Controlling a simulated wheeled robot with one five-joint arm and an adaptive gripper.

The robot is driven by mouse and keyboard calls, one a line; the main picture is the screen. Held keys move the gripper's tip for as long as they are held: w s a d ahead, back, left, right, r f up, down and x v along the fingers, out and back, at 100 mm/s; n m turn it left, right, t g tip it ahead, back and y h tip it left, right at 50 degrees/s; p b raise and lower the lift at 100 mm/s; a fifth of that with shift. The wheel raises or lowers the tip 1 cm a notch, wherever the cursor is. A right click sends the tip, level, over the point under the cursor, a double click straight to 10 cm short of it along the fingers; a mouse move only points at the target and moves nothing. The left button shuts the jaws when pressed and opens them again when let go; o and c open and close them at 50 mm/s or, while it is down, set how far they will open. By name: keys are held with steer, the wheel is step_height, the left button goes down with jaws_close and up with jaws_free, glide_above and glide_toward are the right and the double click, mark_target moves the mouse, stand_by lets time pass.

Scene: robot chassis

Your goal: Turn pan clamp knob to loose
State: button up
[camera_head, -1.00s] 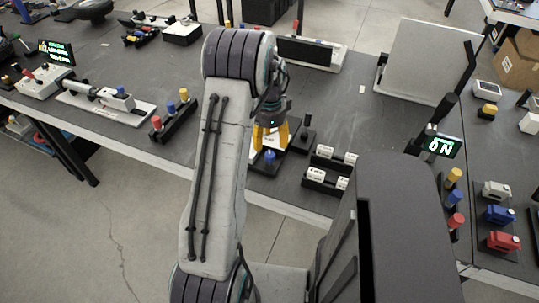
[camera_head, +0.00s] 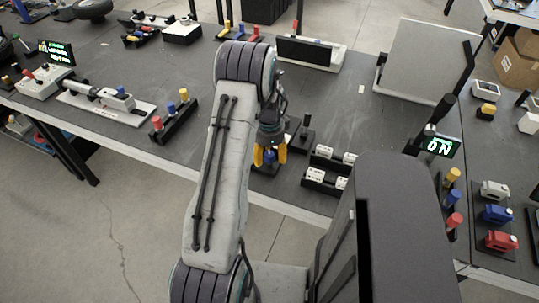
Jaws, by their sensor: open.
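A small blue knob (camera_head: 270,154) stands on a dark base plate (camera_head: 265,171) near the table's front edge. It appears to be the pan clamp knob. My gripper (camera_head: 270,160) has two yellow fingers, apart, pointing down with one on each side of the blue knob. I cannot tell whether the fingers touch it. My arm and wrist hide the back of the base and its label.
A dark upright post (camera_head: 305,128) stands just right of my gripper. A black holder with white cylinders (camera_head: 328,171) is farther right. A rack of coloured pegs (camera_head: 174,117) stands left, with clear table between it and my arm.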

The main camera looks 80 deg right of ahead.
steer(key=shift+o, duration=0.2)
jaws_close()
stand_by(0.3)
